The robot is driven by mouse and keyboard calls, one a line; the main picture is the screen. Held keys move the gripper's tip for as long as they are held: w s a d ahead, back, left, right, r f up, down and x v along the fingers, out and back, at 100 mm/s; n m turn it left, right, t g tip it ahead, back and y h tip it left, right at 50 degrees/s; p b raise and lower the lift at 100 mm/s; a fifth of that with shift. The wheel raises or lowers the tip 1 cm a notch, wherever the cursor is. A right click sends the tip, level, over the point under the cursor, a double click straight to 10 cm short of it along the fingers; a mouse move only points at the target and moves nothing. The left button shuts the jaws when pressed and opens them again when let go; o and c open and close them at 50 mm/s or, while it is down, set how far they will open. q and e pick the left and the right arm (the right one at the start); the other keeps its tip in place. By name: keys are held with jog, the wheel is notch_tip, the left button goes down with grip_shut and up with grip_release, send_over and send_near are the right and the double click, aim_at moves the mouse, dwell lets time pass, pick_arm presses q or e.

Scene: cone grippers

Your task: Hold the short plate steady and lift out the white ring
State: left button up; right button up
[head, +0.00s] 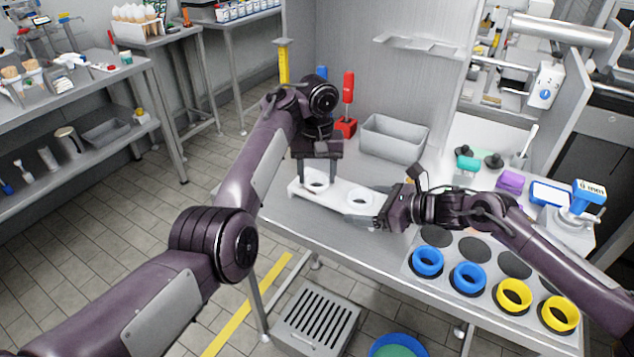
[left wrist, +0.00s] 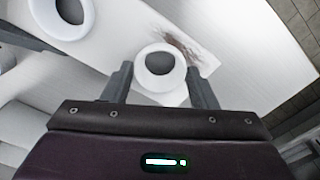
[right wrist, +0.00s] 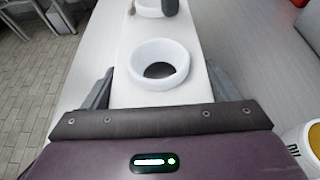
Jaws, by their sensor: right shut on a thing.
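The short white plate (head: 340,195) lies on the steel table with two white rings standing up from it. The left-hand white ring (head: 325,189) shows between the fingers of my left gripper (head: 318,180), which point down at it. In the left wrist view this ring (left wrist: 143,80) has an open finger on each side, with a small gap. My right gripper (head: 372,206) is shut across the plate's right end; in the right wrist view its fingers flank the plate (right wrist: 120,42). The second white ring (right wrist: 140,72) stands just ahead of them.
A grey bin (head: 395,138) stands behind the plate, with a red tool (head: 347,95) in a red holder to its left. Blue rings (head: 428,262) and yellow rings (head: 512,296) sit on dark discs at the front right. The table's front edge runs close to the plate.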

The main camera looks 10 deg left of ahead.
pick_arm(q)
jog(key=shift+c, duration=0.7)
jog(key=shift+r, duration=2.55)
pick_arm(e)
jog(key=o, duration=1.1)
jog(key=shift+d, duration=0.15)
